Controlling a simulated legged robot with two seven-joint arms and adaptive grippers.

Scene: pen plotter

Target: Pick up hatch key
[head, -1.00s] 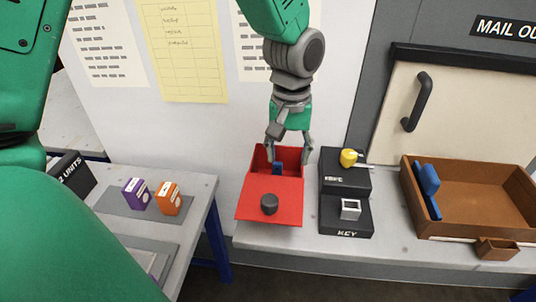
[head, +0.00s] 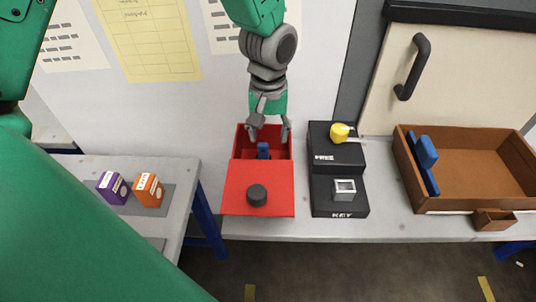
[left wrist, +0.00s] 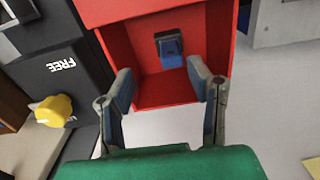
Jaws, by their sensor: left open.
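A blue block-like piece (head: 263,150) stands inside the open rear part of a red box (head: 240,190). It may be the hatch key; no label on it can be read. In the left wrist view the blue piece (left wrist: 171,50) sits against the red interior, beyond the fingertips. My left gripper (head: 270,136) is open and empty, pointing down over the rear edge of the box. In the left wrist view its two fingers (left wrist: 163,82) are spread, with the blue piece roughly between their lines and apart from them. My right gripper is not in view.
A black lid knob (head: 257,195) tops the box's front. Right of it is a black stepped stand (head: 325,185) marked FREE and KEY, with a yellow-handled piece (head: 340,132) and a grey square socket (head: 344,188). A brown tray (head: 480,207) lies farther right.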

